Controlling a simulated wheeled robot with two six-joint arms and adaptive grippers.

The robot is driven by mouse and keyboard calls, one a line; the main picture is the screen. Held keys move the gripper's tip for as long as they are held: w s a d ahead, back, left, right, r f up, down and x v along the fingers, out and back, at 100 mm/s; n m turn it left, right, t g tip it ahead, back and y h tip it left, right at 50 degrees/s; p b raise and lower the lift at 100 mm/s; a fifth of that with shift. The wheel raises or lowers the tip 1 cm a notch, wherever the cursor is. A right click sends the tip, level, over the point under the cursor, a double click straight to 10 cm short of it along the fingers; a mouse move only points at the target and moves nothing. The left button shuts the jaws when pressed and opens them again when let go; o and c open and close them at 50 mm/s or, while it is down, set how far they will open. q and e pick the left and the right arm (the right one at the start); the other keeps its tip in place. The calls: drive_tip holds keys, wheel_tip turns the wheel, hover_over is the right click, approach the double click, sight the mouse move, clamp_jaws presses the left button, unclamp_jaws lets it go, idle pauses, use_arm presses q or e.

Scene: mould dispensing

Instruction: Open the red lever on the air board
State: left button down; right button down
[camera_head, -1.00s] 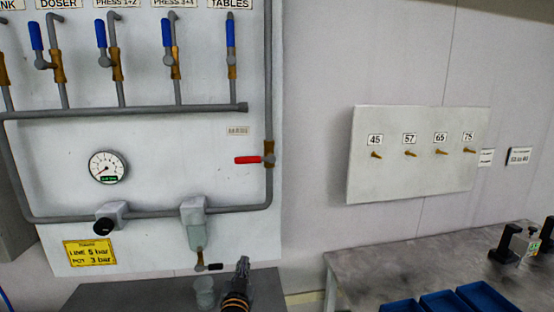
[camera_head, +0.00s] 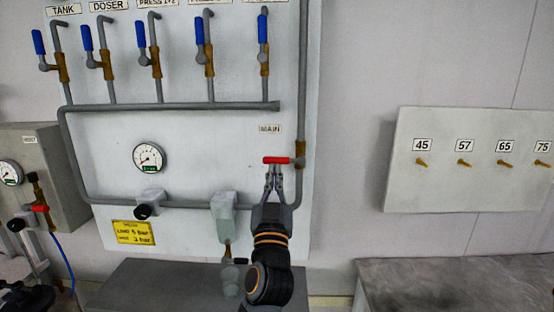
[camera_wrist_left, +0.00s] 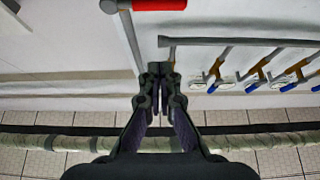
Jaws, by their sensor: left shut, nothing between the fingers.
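The red lever (camera_head: 277,160) lies horizontal on the vertical pipe at the right of the air board (camera_head: 190,185), below the MAIN label (camera_head: 270,129). My left gripper (camera_head: 275,170) is shut and empty, pointing up at the board with its fingertips just below the lever. In the left wrist view the red lever (camera_wrist_left: 158,5) is at the top edge, apart from the shut fingertips (camera_wrist_left: 158,72). Whether the gripper touches the lever cannot be told from the head view. My right gripper is not in view.
Several blue-handled valves (camera_head: 155,62) line the board's top. A gauge (camera_head: 149,158), a black knob (camera_head: 143,211) and a grey filter (camera_head: 224,213) sit lower. A panel with numbered pegs (camera_head: 470,190) hangs at right above a grey table (camera_head: 450,280).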

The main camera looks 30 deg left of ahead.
use_arm(q)
wheel_tip(320, 180, up, 5)
drive_tip(key=p, duration=0.5)
hover_over(276, 160)
drive_tip(key=s+d, duration=0.1)
drive_tip(key=s, duration=0.2)
drive_tip(key=shift+w+f, duration=0.25)
drive_tip(key=shift+f, duration=0.45)
drive_tip(key=shift+w+f, duration=0.2)
drive_tip(key=shift+f, duration=0.55)
drive_tip(key=shift+w+f, duration=0.25)
drive_tip(key=shift+f, duration=0.45)
